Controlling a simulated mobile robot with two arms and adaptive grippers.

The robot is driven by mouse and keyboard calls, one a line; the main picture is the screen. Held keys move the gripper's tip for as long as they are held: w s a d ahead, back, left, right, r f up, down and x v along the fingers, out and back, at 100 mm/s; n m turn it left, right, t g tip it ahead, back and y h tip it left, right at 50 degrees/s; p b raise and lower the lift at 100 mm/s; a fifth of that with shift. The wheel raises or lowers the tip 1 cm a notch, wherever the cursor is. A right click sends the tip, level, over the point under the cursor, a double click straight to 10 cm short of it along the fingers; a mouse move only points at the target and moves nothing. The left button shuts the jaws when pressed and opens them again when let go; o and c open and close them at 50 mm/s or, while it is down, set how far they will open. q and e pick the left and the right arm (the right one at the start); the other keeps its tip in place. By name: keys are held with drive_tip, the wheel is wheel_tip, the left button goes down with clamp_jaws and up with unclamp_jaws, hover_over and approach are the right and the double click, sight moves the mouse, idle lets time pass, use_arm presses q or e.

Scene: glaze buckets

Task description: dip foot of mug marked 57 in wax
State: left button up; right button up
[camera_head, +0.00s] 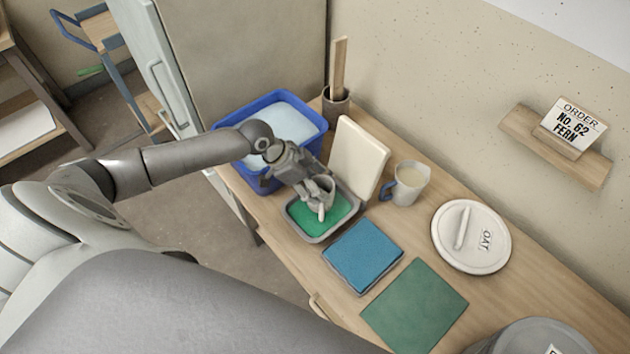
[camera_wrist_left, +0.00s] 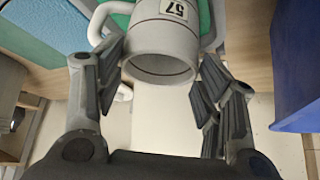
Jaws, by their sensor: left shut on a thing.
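The mug marked 57 (camera_wrist_left: 162,38) is pale grey, with its number on a label on its side. My left gripper (camera_head: 318,186) is shut on it, with a finger on each side in the left wrist view (camera_wrist_left: 165,85). The mug's open mouth faces the wrist camera and its foot points away, out of sight. In the head view the mug (camera_head: 327,184) is over the grey-rimmed tray (camera_head: 311,240) of green material (camera_head: 318,223), which looks like the wax. I cannot tell whether the foot touches the green. My right gripper is not in view.
A blue tub (camera_head: 225,138) of pale liquid stands behind the tray. A cream slab (camera_head: 358,160) and a blue-handled jug (camera_head: 410,183) are right of it. A blue pad (camera_head: 363,255), green mat (camera_head: 415,306) and OAT lid (camera_head: 471,237) lie nearer.

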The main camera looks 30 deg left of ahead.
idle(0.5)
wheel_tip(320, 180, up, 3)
drive_tip(key=p, duration=0.2)
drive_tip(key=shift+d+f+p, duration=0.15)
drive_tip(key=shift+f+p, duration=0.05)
drive_tip(key=shift+p, duration=0.15)
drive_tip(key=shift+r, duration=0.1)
idle(1.1)
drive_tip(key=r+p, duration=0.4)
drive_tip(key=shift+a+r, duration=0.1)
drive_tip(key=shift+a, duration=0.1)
